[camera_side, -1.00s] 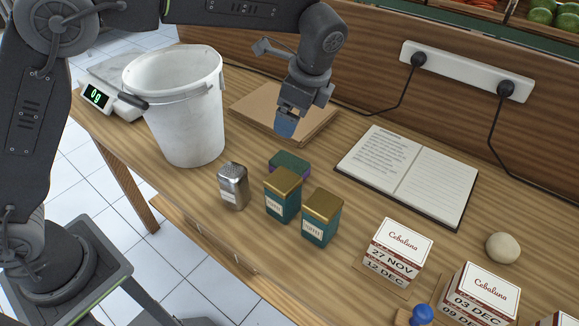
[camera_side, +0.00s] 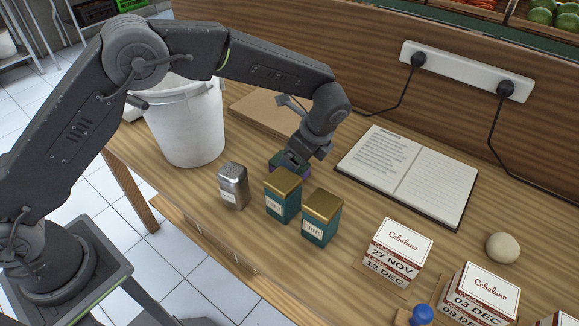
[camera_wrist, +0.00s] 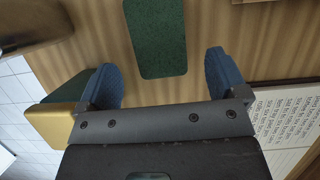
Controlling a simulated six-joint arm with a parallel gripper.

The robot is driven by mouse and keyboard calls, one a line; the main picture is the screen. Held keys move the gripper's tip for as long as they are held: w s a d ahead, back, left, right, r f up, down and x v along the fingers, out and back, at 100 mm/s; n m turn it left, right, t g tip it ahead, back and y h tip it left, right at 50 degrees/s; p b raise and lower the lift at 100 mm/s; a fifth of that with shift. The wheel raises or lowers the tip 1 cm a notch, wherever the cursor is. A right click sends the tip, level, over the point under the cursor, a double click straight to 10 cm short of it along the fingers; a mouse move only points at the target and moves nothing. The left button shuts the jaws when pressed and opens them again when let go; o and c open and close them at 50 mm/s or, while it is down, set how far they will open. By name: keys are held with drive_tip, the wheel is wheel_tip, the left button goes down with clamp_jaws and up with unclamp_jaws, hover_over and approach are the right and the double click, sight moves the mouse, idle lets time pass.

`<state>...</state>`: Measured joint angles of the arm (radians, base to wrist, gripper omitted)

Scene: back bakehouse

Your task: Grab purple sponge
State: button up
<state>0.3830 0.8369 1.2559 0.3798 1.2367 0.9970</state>
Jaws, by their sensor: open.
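The sponge (camera_side: 276,163) has a dark green top and a purple lower part. It lies on the wooden table behind the two gold-lidded tins, partly hidden by my gripper in the side view. In the wrist view its green top (camera_wrist: 156,38) shows just ahead of the gap between my two blue fingertips. My gripper (camera_wrist: 161,64) is open and empty, with the fingers spread wider than the sponge. In the side view my gripper (camera_side: 292,157) points down right over the sponge; whether it touches the sponge I cannot tell.
Two teal tins (camera_side: 282,197) (camera_side: 321,218) and a metal shaker (camera_side: 232,187) stand close in front. A white bucket (camera_side: 185,125) is left, a board (camera_side: 262,112) behind, an open notebook (camera_side: 408,172) right. One tin's gold lid (camera_wrist: 50,125) shows left in the wrist view.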

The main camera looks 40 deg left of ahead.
drive_tip(key=a+f, duration=0.2)
drive_tip(key=f, duration=0.1)
drive_tip(key=shift+a, duration=0.2)
drive_tip(key=shift+a+f, duration=0.2)
drive_tip(key=shift+f, duration=0.4)
drive_tip(key=shift+f, duration=0.15)
drive_tip(key=c, duration=1)
